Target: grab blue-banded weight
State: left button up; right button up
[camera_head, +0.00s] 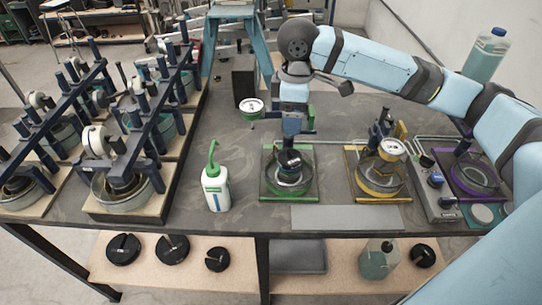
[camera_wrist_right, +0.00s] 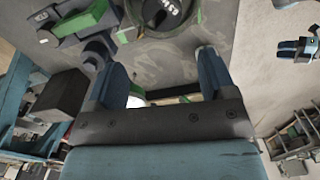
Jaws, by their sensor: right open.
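I cannot clearly make out a blue band on any of the weights. Black slotted weights lie on the lower shelf in the head view: one at the far left (camera_head: 123,249), one beside it (camera_head: 172,250), a smaller one (camera_head: 217,259) and one at the right (camera_head: 422,255). My right gripper (camera_head: 293,112) is above the bench, behind the green-framed station (camera_head: 288,190), pointing down. In the right wrist view its two fingers (camera_wrist_right: 152,60) stand apart, with no weight seen between them. A dark round piece with white marks (camera_wrist_right: 160,12) lies beyond them. My left gripper is out of view.
Shear stations (camera_head: 125,200) fill the left bench. A white bottle with a green spout (camera_head: 215,188) stands left of the green station. Yellow (camera_head: 380,190) and purple (camera_head: 470,178) stations stand to the right.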

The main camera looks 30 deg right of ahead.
aim_at(292, 156)
jog(key=f, duration=1.3)
jog(key=shift+s+d+f, duration=0.15)
jog(key=shift+s+f, duration=0.05)
jog(key=shift+s, duration=0.05)
jog(key=shift+c, duration=0.4)
jog(key=c, duration=0.9)
jog(key=shift+r, duration=0.1)
